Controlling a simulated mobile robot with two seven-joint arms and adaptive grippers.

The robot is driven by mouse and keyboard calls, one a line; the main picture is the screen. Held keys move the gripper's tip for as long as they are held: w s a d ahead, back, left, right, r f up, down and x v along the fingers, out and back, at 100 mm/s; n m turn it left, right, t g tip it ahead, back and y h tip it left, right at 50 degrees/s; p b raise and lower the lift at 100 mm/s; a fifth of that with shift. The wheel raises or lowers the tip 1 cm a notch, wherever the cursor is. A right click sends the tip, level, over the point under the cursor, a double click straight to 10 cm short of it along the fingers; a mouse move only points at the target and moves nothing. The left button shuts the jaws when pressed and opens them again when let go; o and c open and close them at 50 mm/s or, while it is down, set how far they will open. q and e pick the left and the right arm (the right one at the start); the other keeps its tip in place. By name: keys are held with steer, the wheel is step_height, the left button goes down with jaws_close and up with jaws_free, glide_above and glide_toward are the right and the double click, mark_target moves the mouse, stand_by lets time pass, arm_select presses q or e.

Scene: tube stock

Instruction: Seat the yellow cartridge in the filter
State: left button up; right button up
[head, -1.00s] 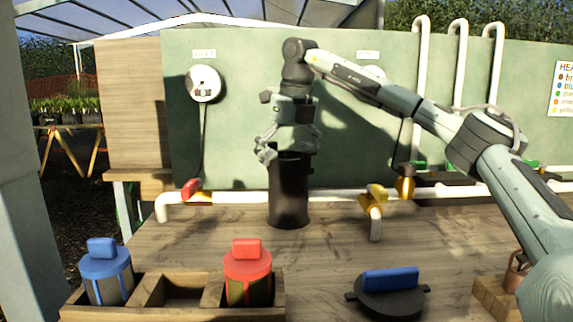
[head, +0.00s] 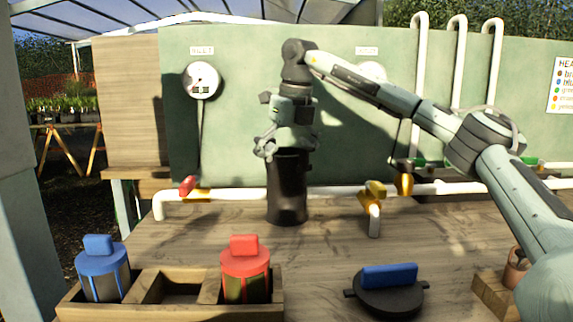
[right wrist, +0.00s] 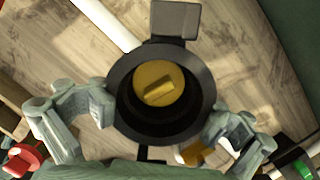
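The filter housing is a black upright cylinder (head: 287,195), open at the top, standing on the bench. In the right wrist view I look down into its dark rim (right wrist: 207,95). The yellow cartridge (right wrist: 160,84) is inside it, its round top and raised grip bar showing. How deep it sits is hard to tell, and the head view hides it. My right gripper (head: 287,148) is over the housing mouth. In the right wrist view its fingers (right wrist: 158,117) are spread wide on either side of the rim, with nothing between them on the cartridge. My left gripper is not in view.
A wooden rack (head: 137,288) at front left holds a blue cartridge (head: 103,270) and a red cartridge (head: 246,268), with its middle slot empty. A black lid with a blue handle (head: 389,292) lies at front right. Pipes with valves (head: 375,200) run behind the housing.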

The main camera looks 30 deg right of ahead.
step_height(320, 180, up, 12)
steer(key=s, duration=0.2)
steer(key=shift+d+p, duration=0.15)
steer(key=shift+p, duration=0.15)
steer(key=shift+f, duration=0.1)
